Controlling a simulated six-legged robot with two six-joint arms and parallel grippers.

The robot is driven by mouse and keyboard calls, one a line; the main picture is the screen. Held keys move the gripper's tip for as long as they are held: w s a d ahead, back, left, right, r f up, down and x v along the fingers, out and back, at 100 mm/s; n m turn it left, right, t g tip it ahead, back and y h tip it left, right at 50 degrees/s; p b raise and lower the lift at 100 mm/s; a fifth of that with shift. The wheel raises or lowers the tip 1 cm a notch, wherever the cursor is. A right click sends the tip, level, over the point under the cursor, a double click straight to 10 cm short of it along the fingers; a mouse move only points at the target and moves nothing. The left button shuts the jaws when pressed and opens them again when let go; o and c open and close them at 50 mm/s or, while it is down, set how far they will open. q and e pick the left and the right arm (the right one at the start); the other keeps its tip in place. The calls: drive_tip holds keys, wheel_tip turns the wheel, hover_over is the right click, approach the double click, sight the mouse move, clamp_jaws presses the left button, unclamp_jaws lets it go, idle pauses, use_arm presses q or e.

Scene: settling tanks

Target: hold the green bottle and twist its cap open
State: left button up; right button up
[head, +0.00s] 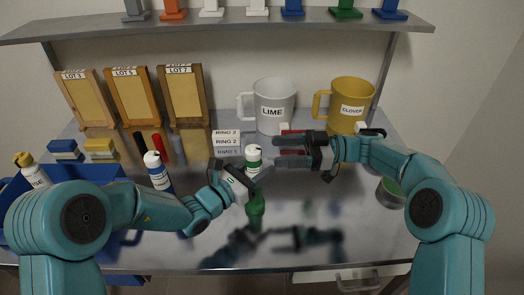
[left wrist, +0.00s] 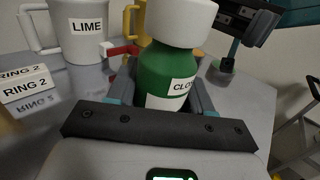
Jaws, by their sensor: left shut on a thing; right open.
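The green bottle (head: 255,204) stands upright near the middle of the table, with a white cap (head: 253,151) and a white label. My left gripper (head: 251,180) is shut on the bottle's body from the left and hides part of it. In the left wrist view the green bottle (left wrist: 165,75) sits between my fingers, its label partly reading "CLO", and its wide white cap (left wrist: 182,20) is cut by the top edge. My right gripper (head: 279,150) is open, pointing left, just right of the cap and apart from it. It shows partly in the wrist view's upper right.
LIME mug (head: 273,105) and yellow CLOVER mug (head: 349,105) stand behind. The front table middle is clear.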

drive_tip(key=d, duration=0.4)
drive_tip(key=shift+d, duration=0.15)
use_arm(q)
drive_tip(key=o, duration=1.3)
drive_tip(key=shift+o, duration=0.2)
drive_tip(key=shift+a, duration=0.1)
drive_tip(key=v, duration=1.2)
